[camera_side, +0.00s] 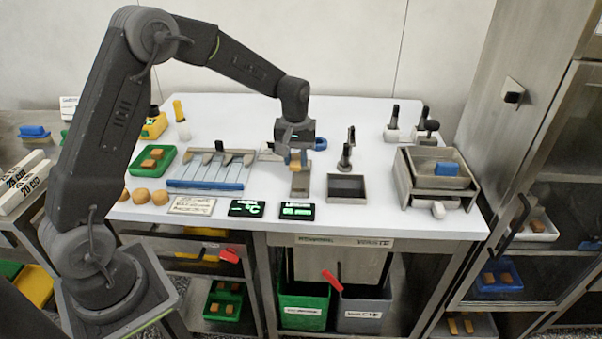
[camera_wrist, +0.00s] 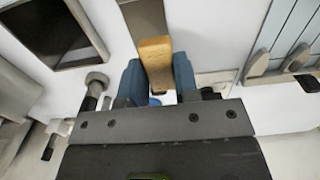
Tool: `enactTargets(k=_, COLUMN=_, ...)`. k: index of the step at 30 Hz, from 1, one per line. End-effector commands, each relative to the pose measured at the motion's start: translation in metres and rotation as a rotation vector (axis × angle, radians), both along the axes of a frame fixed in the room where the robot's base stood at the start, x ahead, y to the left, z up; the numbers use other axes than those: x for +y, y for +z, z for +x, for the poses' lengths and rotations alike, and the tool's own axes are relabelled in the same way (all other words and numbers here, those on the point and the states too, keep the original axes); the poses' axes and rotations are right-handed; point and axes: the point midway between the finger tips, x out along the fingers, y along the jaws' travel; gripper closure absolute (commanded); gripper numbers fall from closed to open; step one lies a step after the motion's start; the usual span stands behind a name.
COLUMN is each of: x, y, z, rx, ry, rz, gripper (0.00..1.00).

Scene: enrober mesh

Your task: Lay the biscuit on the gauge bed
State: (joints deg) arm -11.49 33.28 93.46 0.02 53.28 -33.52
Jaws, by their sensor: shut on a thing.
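The biscuit (camera_wrist: 155,62) is a golden-brown block held between the two blue fingers of my gripper (camera_wrist: 158,72) in the wrist view. In the side view the biscuit (camera_side: 295,163) shows small under my gripper (camera_side: 296,158). A narrow grey-brown plate, which looks like the gauge bed (camera_side: 300,186), lies just below and in front of it. In the wrist view this plate (camera_wrist: 143,17) runs beyond the biscuit's far end. The biscuit looks to be above the plate; I cannot tell whether they touch.
A slatted rack with a blue front bar (camera_side: 205,189) lies left of the plate, and a dark open tray (camera_side: 347,188) lies right. Two green-lit displays (camera_side: 297,211) sit in front. A green tray with biscuits (camera_side: 152,160) is at the left, a metal box (camera_side: 436,176) at the right.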

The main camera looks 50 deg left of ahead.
Motion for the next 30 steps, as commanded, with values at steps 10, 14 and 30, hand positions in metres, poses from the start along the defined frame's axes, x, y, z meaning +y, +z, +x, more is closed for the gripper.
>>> enactTargets(k=10, x=-0.012, y=-0.023, z=0.008, rx=0.002, ry=0.001, rz=-0.001, gripper=0.85)
enactTargets(k=14, x=-0.012, y=-0.043, z=0.008, rx=0.004, ry=0.0, rz=-0.001, gripper=0.85)
enactTargets(k=30, x=-0.011, y=-0.052, z=0.008, rx=-0.001, ry=0.0, rz=0.001, gripper=0.62)
